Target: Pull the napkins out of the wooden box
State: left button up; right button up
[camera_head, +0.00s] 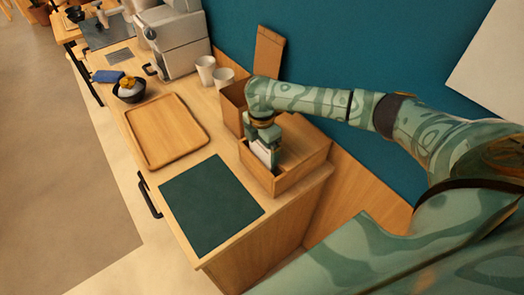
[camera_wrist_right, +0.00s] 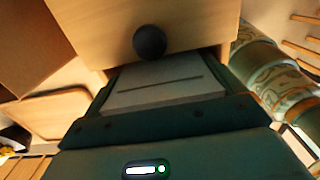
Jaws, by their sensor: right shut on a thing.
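The open-topped wooden box (camera_head: 300,178) stands at the back right corner of the counter. My right gripper (camera_head: 267,155) points down into its left part and is shut. What it grips is mostly hidden by the gripper itself; I take it to be the napkins, but cannot make them out clearly. In the right wrist view a wooden face with a round black knob (camera_wrist_right: 150,42) lies just beyond my gripper. My left gripper is not in view.
A dark green mat (camera_head: 210,205) lies in front of the box, a wooden tray (camera_head: 190,108) to its left. White cups (camera_head: 206,70), a dark bowl (camera_head: 130,97) and a coffee machine (camera_head: 178,42) stand farther back. The teal wall (camera_head: 345,50) is close behind the box.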

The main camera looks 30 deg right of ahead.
notch_tip(320, 180, up, 28)
jog(key=p, duration=2.3)
